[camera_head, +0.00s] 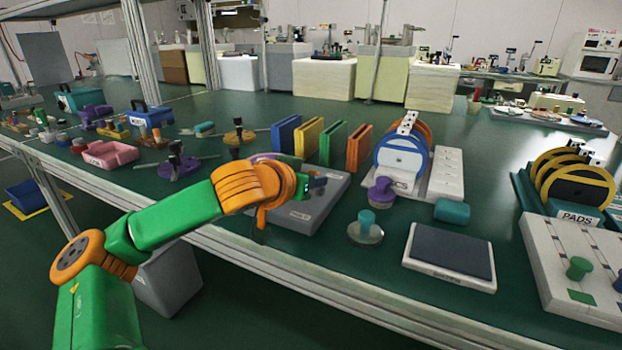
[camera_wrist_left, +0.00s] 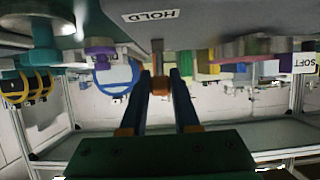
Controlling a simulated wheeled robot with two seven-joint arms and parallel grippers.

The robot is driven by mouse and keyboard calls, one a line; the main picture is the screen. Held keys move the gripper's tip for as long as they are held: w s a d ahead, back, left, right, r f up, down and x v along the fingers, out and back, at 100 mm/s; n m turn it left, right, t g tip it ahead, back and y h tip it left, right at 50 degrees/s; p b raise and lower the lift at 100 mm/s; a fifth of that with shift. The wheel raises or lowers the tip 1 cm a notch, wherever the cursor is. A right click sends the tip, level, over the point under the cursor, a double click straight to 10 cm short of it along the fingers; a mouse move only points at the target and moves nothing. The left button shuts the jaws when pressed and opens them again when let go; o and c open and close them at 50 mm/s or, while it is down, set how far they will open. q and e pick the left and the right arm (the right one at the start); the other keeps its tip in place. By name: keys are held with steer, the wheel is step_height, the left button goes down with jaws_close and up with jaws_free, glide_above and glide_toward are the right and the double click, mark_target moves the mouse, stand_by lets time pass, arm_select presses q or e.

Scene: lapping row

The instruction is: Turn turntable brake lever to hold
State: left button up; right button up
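The turntable's grey base (camera_head: 322,208) stands near the bench's front edge in the head view, with a purple round plate (camera_head: 262,157) partly visible on top. In the left wrist view, which is upside down, the base (camera_wrist_left: 225,18) bears a HOLD label (camera_wrist_left: 150,16). A lever with an orange end (camera_wrist_left: 160,86) stands out from the base, close to that label. My left gripper (camera_head: 312,186) is at the base; in the wrist view its two dark fingers (camera_wrist_left: 161,74) lie either side of the orange end. I cannot tell whether they touch it. The head view hides the lever.
Blue, yellow, green and orange upright plates (camera_head: 322,142) stand behind the base. A purple knob (camera_head: 381,190), a teal-handled disc (camera_head: 366,229) and a dark-topped plate (camera_head: 451,250) lie to the right. A SOFT label (camera_wrist_left: 304,63) shows in the wrist view.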

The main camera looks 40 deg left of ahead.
arm_select(q)
steer(key=o, duration=0.4)
steer(key=shift+o, duration=0.2)
steer(key=shift+s, duration=0.1)
steer(key=v, duration=0.7)
steer(key=shift+f, duration=0.15)
